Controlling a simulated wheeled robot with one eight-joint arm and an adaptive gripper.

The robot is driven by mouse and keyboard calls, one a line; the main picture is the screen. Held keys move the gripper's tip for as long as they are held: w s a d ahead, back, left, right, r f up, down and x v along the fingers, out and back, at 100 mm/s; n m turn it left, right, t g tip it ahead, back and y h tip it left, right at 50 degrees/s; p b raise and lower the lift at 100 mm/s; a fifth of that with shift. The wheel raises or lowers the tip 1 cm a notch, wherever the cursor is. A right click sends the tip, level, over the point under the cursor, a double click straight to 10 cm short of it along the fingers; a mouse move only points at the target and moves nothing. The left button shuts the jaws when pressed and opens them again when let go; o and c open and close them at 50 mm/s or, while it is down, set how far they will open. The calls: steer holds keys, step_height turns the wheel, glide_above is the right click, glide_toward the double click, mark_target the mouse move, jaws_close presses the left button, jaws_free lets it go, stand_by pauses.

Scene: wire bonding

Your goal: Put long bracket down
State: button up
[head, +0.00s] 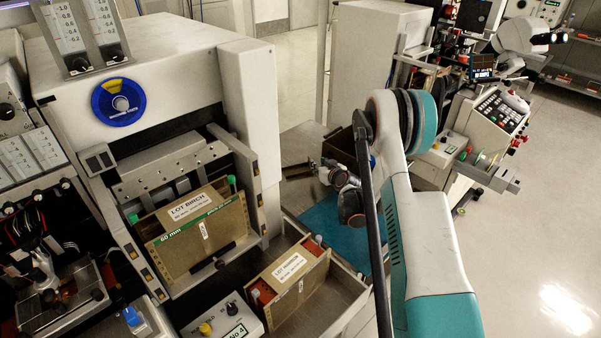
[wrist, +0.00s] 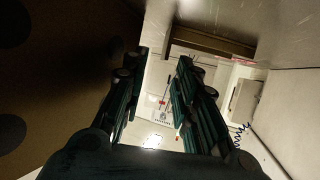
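No long bracket can be clearly made out in either view. In the wrist view my gripper (wrist: 162,60) has its two dark green fingers apart, with a pale surface and small fittings visible through the gap. Nothing shows clamped between the fingers. A brownish bar (wrist: 210,42) crosses beyond the fingertips; I cannot tell what it is. In the head view my arm reaches down over the blue mat (head: 345,234), and its links partly hide the gripper.
A brown box labelled LOT BIRCH (head: 198,221) stands in the grey machine's bay. Another labelled brown box (head: 296,287) stands in the metal tray (head: 349,291) in front. In the wrist view a dark brown panel (wrist: 60,60) is close on the left. Open floor lies right.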

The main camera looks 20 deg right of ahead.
mark_target(298, 167)
steer(key=x, duration=0.1)
steer(key=b+x, duration=0.1)
steer(key=x, duration=0.1)
steer(key=b+x, duration=0.1)
steer(key=shift+w+a+f, duration=0.25)
steer(key=shift+a, duration=0.1)
steer(key=shift+w+f+b, duration=0.1)
steer(key=shift+w+b, duration=0.2)
steer(key=shift+w, duration=0.25)
jaws_close()
